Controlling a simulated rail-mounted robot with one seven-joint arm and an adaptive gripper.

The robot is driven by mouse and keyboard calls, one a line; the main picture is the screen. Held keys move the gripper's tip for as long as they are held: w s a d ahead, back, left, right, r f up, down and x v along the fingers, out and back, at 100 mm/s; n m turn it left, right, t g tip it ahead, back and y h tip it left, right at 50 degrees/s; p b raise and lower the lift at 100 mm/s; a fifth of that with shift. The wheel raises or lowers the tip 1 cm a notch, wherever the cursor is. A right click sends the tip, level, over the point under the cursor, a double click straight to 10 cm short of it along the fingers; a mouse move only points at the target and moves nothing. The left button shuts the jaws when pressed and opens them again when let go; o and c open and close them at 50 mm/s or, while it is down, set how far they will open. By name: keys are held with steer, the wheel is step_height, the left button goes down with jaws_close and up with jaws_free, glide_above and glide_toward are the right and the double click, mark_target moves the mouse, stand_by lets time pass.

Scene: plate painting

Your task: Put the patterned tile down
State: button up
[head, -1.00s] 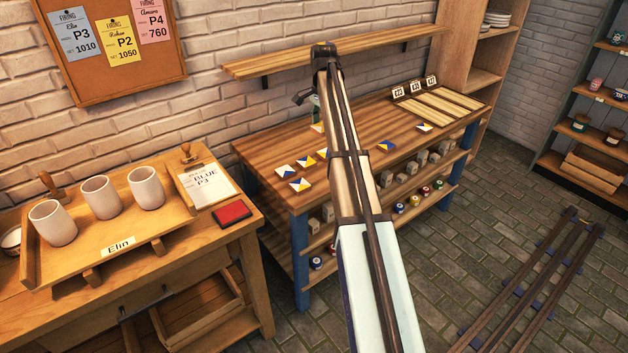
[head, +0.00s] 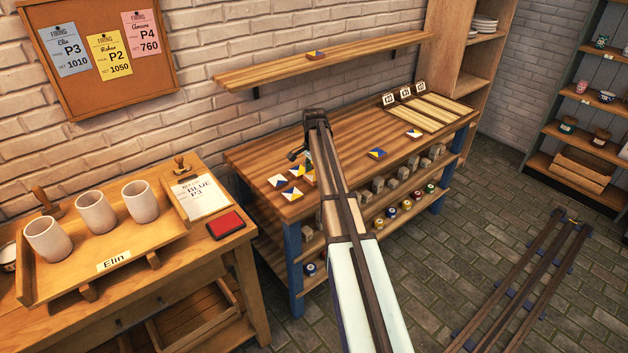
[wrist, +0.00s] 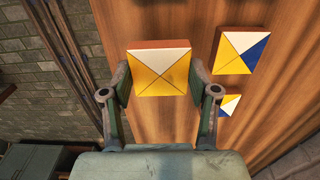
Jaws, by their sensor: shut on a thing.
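My gripper (wrist: 161,88) is shut on the patterned tile (wrist: 160,72), which has yellow triangles and a white triangle with a brown edge. In the wrist view it sits between the two fingers, over or on the striped wooden tabletop; I cannot tell whether it touches the wood. In the head view my gripper (head: 298,154) is low over the left part of the workbench (head: 345,150), partly hidden by my arm. Two other tiles with blue, white and yellow triangles, a nearer-sized one (wrist: 237,50) and a smaller-looking one (wrist: 230,106), lie right of the held tile in the wrist view.
Loose tiles (head: 279,181) lie at the bench's left end, others (head: 377,153) right of my arm. One tile (head: 315,55) lies on the wall shelf (head: 370,61). Wooden slats (head: 430,112) lie at the right end. A tray with cups (head: 97,212) stands on the left table.

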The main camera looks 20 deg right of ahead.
mark_target(314, 175)
steer(key=shift+f, duration=1.65)
steer(key=shift+f, duration=0.1)
steer(key=o, duration=1.2)
steer(key=shift+f, duration=0.1)
steer(key=shift+o, duration=0.2)
step_height(314, 175, up, 12)
steer(key=shift+r+b, duration=0.2)
steer(key=shift+b, duration=0.9)
